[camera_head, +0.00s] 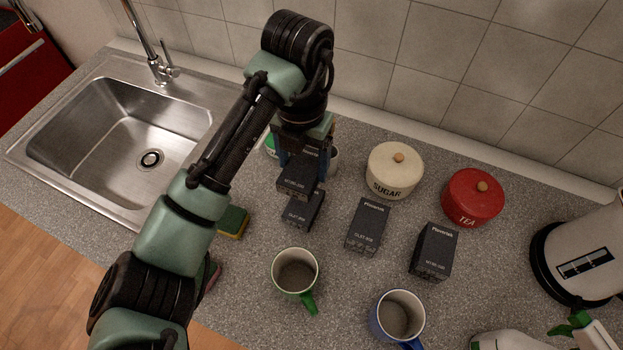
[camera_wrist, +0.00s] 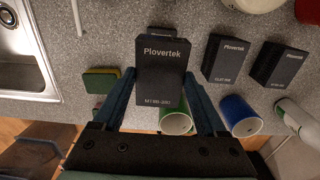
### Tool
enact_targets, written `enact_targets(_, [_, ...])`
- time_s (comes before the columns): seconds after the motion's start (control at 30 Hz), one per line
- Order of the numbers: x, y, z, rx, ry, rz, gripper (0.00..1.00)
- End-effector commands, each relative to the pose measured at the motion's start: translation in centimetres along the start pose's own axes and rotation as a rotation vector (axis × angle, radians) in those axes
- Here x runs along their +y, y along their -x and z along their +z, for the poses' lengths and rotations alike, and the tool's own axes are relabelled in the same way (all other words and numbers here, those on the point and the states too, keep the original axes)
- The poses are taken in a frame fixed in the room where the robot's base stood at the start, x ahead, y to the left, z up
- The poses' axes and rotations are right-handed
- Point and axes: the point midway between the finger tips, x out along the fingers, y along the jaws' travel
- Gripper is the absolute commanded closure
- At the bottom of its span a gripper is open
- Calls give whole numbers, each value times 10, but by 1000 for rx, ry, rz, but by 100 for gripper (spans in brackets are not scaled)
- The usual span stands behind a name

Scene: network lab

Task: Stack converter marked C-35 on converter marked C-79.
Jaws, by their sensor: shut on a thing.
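My gripper (camera_head: 303,157) is shut on a dark box-shaped converter (camera_head: 297,183), with a finger on either side. In the wrist view the held converter (camera_wrist: 165,72) shows "Plovertek" and a small line of print. A second dark converter (camera_head: 303,211) stands below it in the head view, partly covered by it. I cannot tell whether the two touch. Two more dark converters stand apart to the right, a middle one (camera_head: 368,226) and a right one (camera_head: 434,251). I cannot make out C-35 or C-79 on any of them.
A green mug (camera_head: 296,272) and a blue mug (camera_head: 398,317) stand in front. A sugar jar (camera_head: 394,172), a red tea jar (camera_head: 472,198) and a kettle (camera_head: 585,250) stand to the right. A sponge (camera_head: 233,222) and the sink (camera_head: 120,140) are left.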

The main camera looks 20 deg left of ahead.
Motion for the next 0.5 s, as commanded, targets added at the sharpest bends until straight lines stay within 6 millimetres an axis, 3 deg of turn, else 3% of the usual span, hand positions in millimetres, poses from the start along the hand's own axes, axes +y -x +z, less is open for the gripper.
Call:
enact_targets(0.2, [0,-39,-2,4,2,-3,99])
enact_targets(0.5, [-1,-74,-1,5,1,-2,99])
